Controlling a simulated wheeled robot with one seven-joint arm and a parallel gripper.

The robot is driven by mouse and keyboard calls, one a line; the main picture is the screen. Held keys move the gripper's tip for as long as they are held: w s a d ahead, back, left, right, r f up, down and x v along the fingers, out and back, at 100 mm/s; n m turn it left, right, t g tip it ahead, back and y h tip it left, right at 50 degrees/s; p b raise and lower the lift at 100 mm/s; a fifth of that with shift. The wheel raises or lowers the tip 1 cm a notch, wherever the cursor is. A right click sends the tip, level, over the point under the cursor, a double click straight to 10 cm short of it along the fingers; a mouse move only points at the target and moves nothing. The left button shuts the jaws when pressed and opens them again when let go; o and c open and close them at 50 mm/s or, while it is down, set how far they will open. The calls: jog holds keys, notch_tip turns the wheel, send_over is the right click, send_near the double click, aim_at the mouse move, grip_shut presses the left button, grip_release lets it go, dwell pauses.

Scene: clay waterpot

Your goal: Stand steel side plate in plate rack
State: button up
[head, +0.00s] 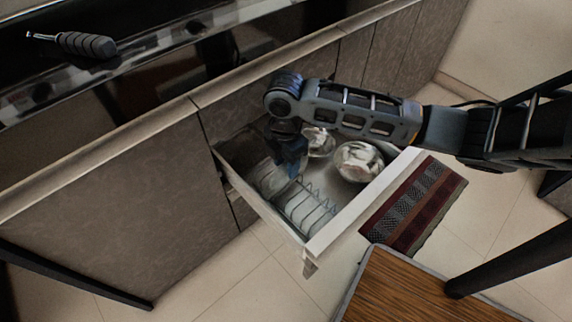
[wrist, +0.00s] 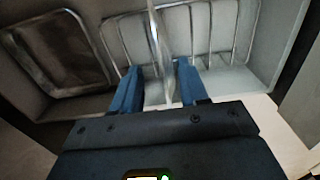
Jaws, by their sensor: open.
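The wire plate rack (head: 312,212) stands in the open drawer, and its wires show across the wrist view (wrist: 215,30). A thin, shiny upright piece, seemingly the steel side plate edge-on (wrist: 157,45), rises between the blue fingers of my gripper (wrist: 160,88). It looks upright among the rack wires; whether it rests in a slot cannot be told. The fingers are open, with a gap on each side of it. In the head view my gripper (head: 293,160) is low over the rack's far end, and the plate cannot be made out there.
Two shiny bowls (head: 359,161) (head: 318,141) sit in the drawer to the right of my gripper. A dark steel-rimmed tray (wrist: 60,50) lies left of the rack in the wrist view. The drawer's white front (head: 365,203) borders the rack. A dark-handled tool (head: 86,44) lies on the counter.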

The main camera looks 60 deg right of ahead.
notch_tip(320, 180, up, 10)
jog(key=p, duration=0.2)
jog(key=shift+r, duration=0.15)
dwell(0.5)
